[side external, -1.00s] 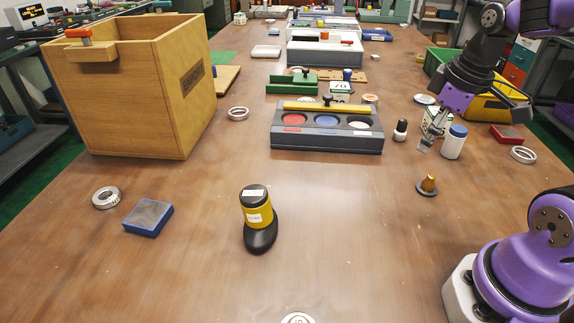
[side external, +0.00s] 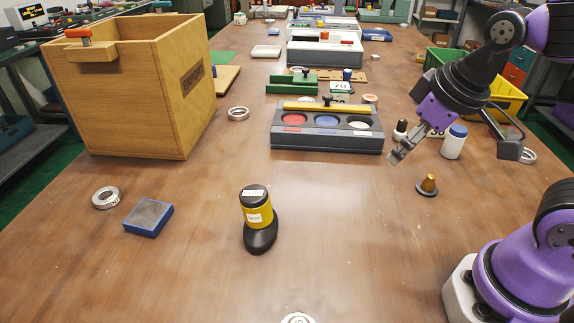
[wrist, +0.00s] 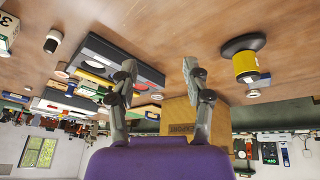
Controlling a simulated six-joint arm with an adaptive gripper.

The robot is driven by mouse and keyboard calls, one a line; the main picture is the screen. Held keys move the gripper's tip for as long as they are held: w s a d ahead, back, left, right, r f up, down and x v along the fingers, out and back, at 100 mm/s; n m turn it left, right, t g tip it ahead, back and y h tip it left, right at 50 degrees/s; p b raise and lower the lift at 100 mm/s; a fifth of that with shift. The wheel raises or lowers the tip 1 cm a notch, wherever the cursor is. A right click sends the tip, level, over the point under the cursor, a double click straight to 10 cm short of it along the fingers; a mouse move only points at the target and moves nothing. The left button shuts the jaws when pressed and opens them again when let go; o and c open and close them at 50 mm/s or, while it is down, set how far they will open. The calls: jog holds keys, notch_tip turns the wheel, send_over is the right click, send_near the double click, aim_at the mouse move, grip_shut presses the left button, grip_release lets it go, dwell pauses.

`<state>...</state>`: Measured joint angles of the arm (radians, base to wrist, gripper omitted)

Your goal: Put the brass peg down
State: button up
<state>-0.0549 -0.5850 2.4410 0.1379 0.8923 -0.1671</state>
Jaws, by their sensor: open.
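The brass peg (side external: 428,184) stands upright on a small dark round base on the table, at the right in the side view. I do not see it in the wrist view. My gripper (side external: 398,158) hangs above the table, up and to the left of the peg and apart from it. The wrist view shows my two fingers (wrist: 158,68) spread wide with nothing between them.
A white bottle with a blue cap (side external: 453,143) stands just behind the peg. A dark tray with coloured round wells (side external: 330,143) lies left of my gripper. A yellow-and-black object (side external: 258,215) stands front centre. Bare table lies between it and the peg.

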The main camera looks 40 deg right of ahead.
jog(key=w+d+f+n+g+h, duration=0.2)
jog(key=d+f+n+g+h, duration=0.15)
jog(key=f, duration=0.25)
jog(key=n+g+h, duration=0.4)
jog(key=n+h, duration=0.2)
jog(key=n, duration=0.2)
send_near(429, 178)
jog(key=shift+w+a+f, duration=0.3)
jog(key=shift+a+f, duration=0.35)
jog(key=shift+f, duration=0.2)
jog(key=h, duration=0.1)
jog(key=n, duration=0.1)
jog(key=f+n+h, duration=0.1)
jog(key=shift+s+d+n+h, duration=0.25)
jog(key=shift+s+h, duration=0.05)
jog(key=shift+h, duration=0.05)
jog(key=shift+s+d, duration=0.1)
jog(key=shift+d, duration=0.2)
jog(key=x, duration=0.9)
jog(key=shift+s+d, duration=0.15)
jog(key=shift+d, duration=0.25)
grip_shut()
